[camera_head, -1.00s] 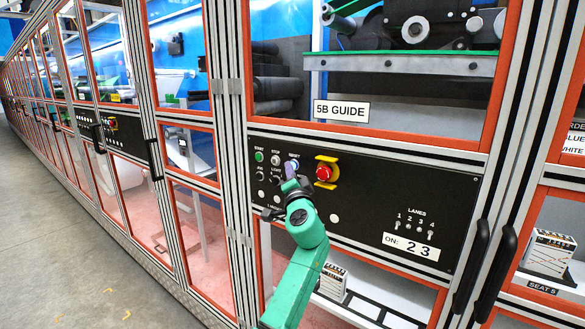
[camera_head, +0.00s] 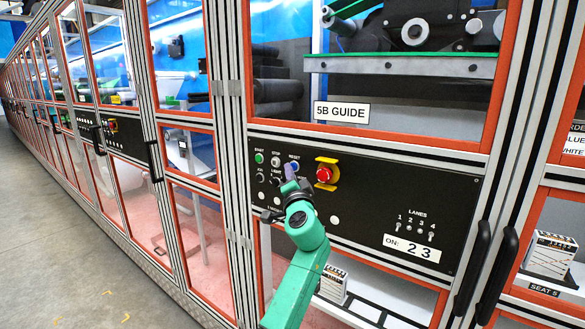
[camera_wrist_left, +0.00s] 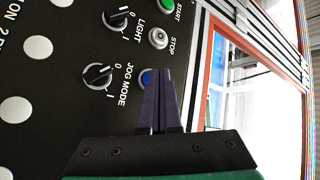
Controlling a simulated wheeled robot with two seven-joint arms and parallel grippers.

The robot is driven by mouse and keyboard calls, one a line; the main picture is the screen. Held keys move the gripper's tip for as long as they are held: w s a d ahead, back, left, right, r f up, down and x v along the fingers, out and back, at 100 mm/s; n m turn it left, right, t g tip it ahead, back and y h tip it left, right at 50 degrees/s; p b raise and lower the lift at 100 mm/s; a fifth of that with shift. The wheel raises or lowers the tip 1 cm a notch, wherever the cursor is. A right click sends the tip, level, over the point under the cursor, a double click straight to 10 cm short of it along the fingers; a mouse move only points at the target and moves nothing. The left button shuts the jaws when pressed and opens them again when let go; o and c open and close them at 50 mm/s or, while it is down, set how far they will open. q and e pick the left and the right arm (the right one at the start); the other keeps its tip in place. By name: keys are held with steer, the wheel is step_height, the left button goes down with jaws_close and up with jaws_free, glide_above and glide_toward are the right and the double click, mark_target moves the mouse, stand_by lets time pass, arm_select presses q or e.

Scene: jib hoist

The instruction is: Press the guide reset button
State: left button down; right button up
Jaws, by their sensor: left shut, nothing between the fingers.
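The blue button (camera_head: 295,168) under the RESET label is on the black control panel (camera_head: 370,212) below the 5B GUIDE sign (camera_head: 341,111). My left gripper (camera_head: 289,171) is in front of it, with the tips at its lower left edge and covering part of it. In the left wrist view the closed purple fingers (camera_wrist_left: 158,72) lie beside the blue button (camera_wrist_left: 146,76), which shows partly behind one finger. The fingers are shut with nothing between them. I cannot tell whether the tips touch the button or panel. My right gripper is not in view.
Close by are a green START button (camera_wrist_left: 167,5), a STOP button (camera_wrist_left: 158,38), and LIGHT (camera_wrist_left: 117,17) and JOG MODE (camera_wrist_left: 98,76) knobs. A red emergency stop (camera_head: 324,174) with a yellow guard is to the right. Black door handles (camera_head: 472,268) stick out farther right.

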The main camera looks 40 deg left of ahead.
arm_select(q)
steer(key=shift+s, duration=0.45)
steer(key=s+p, duration=0.1)
steer(key=s, duration=0.4)
steer(key=shift+d+p, duration=0.1)
steer(key=shift+p, duration=0.2)
stand_by(0.5)
